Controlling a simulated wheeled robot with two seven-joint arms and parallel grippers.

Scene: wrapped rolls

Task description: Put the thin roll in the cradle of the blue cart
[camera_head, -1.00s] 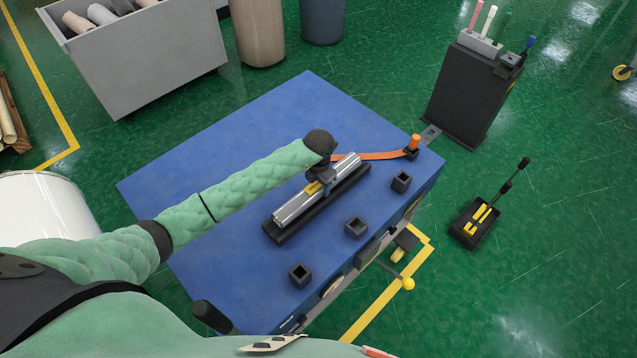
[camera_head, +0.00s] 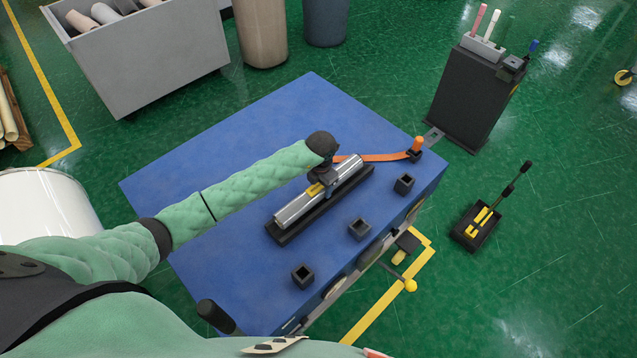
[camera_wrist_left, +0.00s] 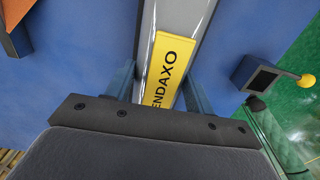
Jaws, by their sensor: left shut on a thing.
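The thin roll (camera_head: 297,209) is silver with a yellow label (camera_wrist_left: 165,70) reading "ENDAXO". It lies lengthwise along the black cradle (camera_head: 283,236) on the blue cart (camera_head: 240,135). From this angle I cannot tell whether it rests fully in the cradle or hangs slightly above it. My left gripper (camera_head: 323,186) is shut on the roll near its middle, with one finger on each side in the left wrist view (camera_wrist_left: 160,92). The gripper hides part of the roll and cradle. My right gripper is not in view.
An orange strap (camera_head: 375,157) runs to an orange-topped post (camera_head: 416,146) at the cart's right corner. Several black square sockets (camera_head: 359,229) line the near edge. A dark cabinet (camera_head: 465,100), a grey bin (camera_head: 150,70) and a white drum (camera_head: 40,215) stand around the cart.

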